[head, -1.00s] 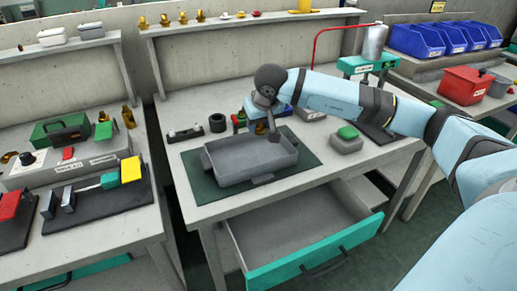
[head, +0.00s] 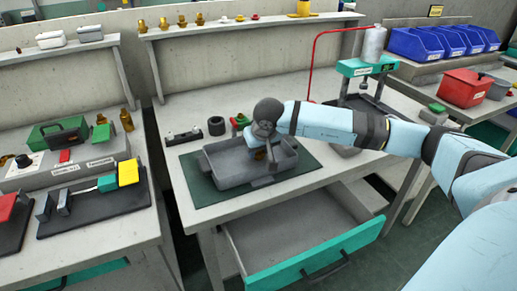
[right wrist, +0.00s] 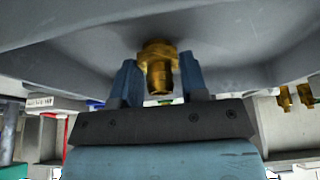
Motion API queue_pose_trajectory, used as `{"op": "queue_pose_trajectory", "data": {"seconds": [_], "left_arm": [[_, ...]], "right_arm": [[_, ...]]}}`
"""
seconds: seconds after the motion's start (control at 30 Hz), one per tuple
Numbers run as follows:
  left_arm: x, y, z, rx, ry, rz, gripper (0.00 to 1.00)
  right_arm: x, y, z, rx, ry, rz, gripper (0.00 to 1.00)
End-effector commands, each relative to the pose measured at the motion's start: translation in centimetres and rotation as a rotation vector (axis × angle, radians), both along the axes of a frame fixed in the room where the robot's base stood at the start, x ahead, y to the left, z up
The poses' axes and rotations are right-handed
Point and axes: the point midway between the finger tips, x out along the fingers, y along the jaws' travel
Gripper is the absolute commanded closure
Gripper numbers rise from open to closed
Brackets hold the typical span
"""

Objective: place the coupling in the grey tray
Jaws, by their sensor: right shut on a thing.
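The grey tray (head: 233,181) lies on a dark green mat (head: 200,192) on the middle bench. My right gripper (right wrist: 158,80) is shut on the brass coupling (right wrist: 158,68), which sits between its two blue fingers. In the head view the right gripper (head: 262,158) is down inside the tray's outline, and my wrist hides most of it and part of the tray. In the right wrist view the tray (right wrist: 80,30) fills the upper part, close to the coupling. I cannot tell whether the coupling touches the tray floor. My left gripper is not in view.
A black ring (head: 216,125) and a dark fixture (head: 183,136) stand behind the tray. A press with a green top (head: 366,67) is to the right. An open drawer (head: 295,225) juts out below the bench front. Brass fittings line the back shelf.

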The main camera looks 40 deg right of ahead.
Motion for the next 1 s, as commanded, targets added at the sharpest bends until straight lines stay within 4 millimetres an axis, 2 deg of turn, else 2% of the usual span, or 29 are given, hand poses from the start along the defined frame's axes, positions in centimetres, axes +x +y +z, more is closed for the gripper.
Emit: {"op": "queue_pose_trajectory", "data": {"seconds": [0.03, 0.1, 0.13, 0.37, 0.5, 0.57, 1.0], "left_arm": [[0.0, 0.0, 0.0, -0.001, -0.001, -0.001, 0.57], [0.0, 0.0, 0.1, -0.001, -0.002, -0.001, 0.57], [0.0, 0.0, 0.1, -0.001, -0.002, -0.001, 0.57], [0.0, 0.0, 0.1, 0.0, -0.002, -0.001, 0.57], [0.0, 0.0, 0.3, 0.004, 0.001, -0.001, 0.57], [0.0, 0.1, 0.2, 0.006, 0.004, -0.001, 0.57], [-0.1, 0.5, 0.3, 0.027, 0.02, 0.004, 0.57]], "right_arm": [[0.0, 0.0, -0.1, 0.0, 0.0, 0.0, 0.55], [0.0, 0.0, -0.1, 0.0, 0.0, 0.0, 0.39], [0.0, 0.0, -0.1, 0.0, 0.0, 0.0, 0.34], [0.0, 0.0, -0.1, 0.0, 0.0, 0.0, 0.34], [-0.1, 0.0, 0.7, 0.0, -0.001, 0.0, 0.34], [-0.4, 0.1, 1.4, 0.0, -0.002, 0.001, 0.34], [-3.7, 0.9, 9.5, -0.001, -0.002, 0.001, 0.34]]}}
